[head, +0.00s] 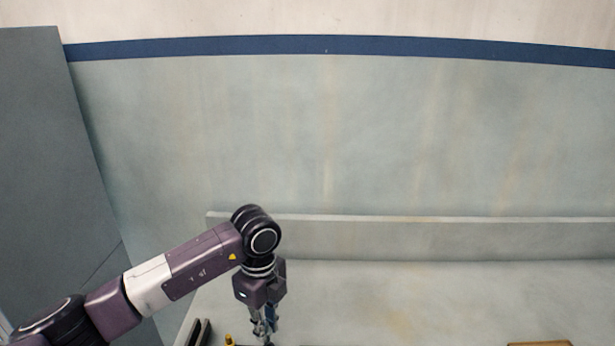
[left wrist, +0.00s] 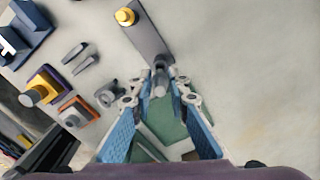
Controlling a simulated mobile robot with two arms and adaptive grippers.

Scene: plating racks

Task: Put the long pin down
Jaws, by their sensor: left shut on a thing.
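My left gripper (head: 265,337) points down over the pale bench near the bottom edge of the head view. In the left wrist view its blue-padded fingers (left wrist: 160,84) are closed on a grey cylindrical piece, which I take as the long pin (left wrist: 159,89). The pin is seen nearly end-on, so its length and lower end are hidden. A grey plate (left wrist: 148,42) lies just beyond the fingertips, with a yellow-topped peg (left wrist: 125,16) at its far end. I cannot tell whether the pin touches the plate. My right gripper is not in view.
Left of the fingers are a blue block (left wrist: 30,38), small grey bars (left wrist: 74,53), a yellow-and-purple block (left wrist: 44,86), an orange-edged block (left wrist: 77,111) and a grey fitting (left wrist: 108,93). Green surfaces (left wrist: 165,122) show below.

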